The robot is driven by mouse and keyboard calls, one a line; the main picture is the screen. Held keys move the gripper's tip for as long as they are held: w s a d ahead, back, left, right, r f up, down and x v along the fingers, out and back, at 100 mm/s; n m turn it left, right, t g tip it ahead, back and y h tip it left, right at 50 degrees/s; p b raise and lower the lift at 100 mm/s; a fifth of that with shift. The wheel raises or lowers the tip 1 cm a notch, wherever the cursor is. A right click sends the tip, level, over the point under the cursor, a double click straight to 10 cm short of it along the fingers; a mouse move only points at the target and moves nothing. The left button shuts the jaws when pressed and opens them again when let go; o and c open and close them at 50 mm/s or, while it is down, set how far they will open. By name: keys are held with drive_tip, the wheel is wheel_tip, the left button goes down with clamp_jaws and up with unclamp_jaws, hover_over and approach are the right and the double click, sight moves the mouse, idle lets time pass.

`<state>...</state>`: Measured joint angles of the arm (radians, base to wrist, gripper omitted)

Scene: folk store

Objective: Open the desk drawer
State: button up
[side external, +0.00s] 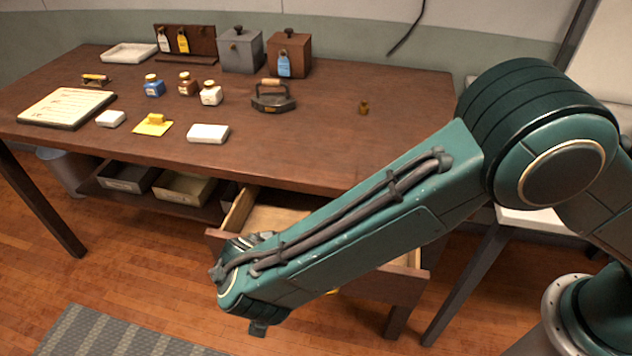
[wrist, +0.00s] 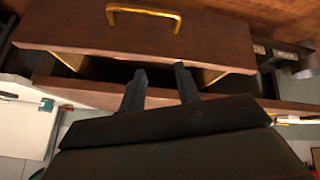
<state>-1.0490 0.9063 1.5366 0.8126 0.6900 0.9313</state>
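The desk drawer (side external: 405,288) is pulled out from under the brown desk (side external: 330,130), with part of its pale inside showing. My forearm crosses in front of it and hides much of its front. In the wrist view, the drawer front (wrist: 210,48) lies across the top with its brass handle (wrist: 145,11) at the upper edge. My gripper (wrist: 160,68) has its two dark fingers apart with nothing between them. The fingertips appear over the drawer between its front and the desk edge, away from the handle. In the side view my fingers are hidden.
Small jars (side external: 188,84), boxes (side external: 241,50), an iron (side external: 273,97) and white blocks (side external: 208,133) stand on the desk. Grey and tan trays (side external: 183,188) sit on the shelf under it. A grey rug (side external: 125,333) lies in front; the floor between is clear.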

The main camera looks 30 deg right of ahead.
drive_tip(key=r+n+g+y, duration=0.1)
drive_tip(key=n, duration=0.3)
drive_tip(key=s+d+r+n+g+y, duration=0.1)
drive_tip(key=n, duration=0.4)
drive_tip(key=s+d+r+n+g+y, duration=0.1)
drive_tip(key=n, duration=0.4)
drive_tip(key=shift+s+d+g+y, duration=0.1)
drive_tip(key=shift+s+g+y, duration=0.15)
drive_tip(key=shift+g+y, duration=0.05)
drive_tip(key=f, duration=0.4)
drive_tip(key=w+d+f, duration=0.1)
drive_tip(key=f, duration=0.4)
drive_tip(key=w+f, duration=0.1)
drive_tip(key=f, duration=0.3)
drive_tip(key=shift+d+f, duration=0.25)
drive_tip(key=shift+d, duration=0.1)
drive_tip(key=shift+c, duration=0.2)
clamp_jaws()
